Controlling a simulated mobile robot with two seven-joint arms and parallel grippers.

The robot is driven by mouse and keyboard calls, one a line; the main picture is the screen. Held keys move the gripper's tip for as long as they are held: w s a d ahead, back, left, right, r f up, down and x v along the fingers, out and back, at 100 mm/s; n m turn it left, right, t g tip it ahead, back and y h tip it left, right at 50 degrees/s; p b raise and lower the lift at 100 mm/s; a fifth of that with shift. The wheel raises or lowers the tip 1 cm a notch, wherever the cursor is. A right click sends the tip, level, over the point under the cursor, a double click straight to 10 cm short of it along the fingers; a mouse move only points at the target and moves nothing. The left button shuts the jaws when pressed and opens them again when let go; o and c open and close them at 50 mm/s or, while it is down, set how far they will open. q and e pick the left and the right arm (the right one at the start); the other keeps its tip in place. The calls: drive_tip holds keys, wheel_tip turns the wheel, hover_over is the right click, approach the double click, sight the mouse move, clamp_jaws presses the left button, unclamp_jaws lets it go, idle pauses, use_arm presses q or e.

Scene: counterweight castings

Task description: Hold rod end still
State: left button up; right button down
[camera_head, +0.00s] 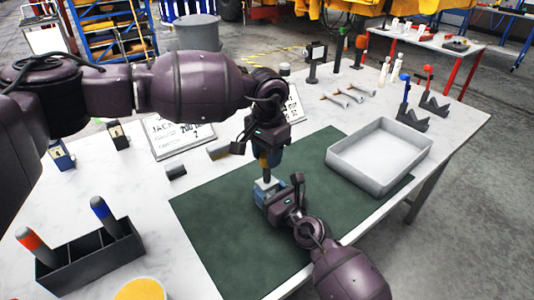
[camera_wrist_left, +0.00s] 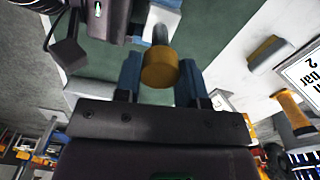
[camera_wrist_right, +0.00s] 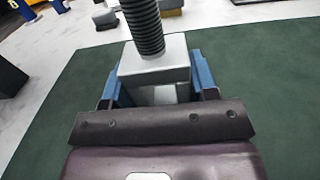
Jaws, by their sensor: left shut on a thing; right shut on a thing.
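The rod end, a pale grey block (camera_wrist_right: 155,66) with a dark threaded rod (camera_wrist_right: 144,24) rising from it, is over the green mat. My right gripper (camera_head: 268,190) is shut on this block, with a blue finger on each side in the right wrist view. My left gripper (camera_head: 265,152) is directly above, pointing down, shut around a yellow cylinder (camera_wrist_left: 160,69) at the rod's upper end. The rod runs from the cylinder toward the grey block in the left wrist view. The head view shows the rod (camera_head: 267,174) roughly upright between the grippers. The block's underside is hidden.
The green mat (camera_head: 235,245) is otherwise bare. An empty grey tray (camera_head: 380,155) stands on its right side. A black holder (camera_head: 90,258) with red- and blue-topped pieces is at front left. Signs (camera_head: 180,138) and small parts stand behind my left arm.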

use_arm(q)
drive_tip(key=shift+m, duration=0.3)
drive_tip(key=o, duration=0.9)
drive_tip(key=shift+r, duration=0.15)
drive_tip(key=shift+r, duration=2.15)
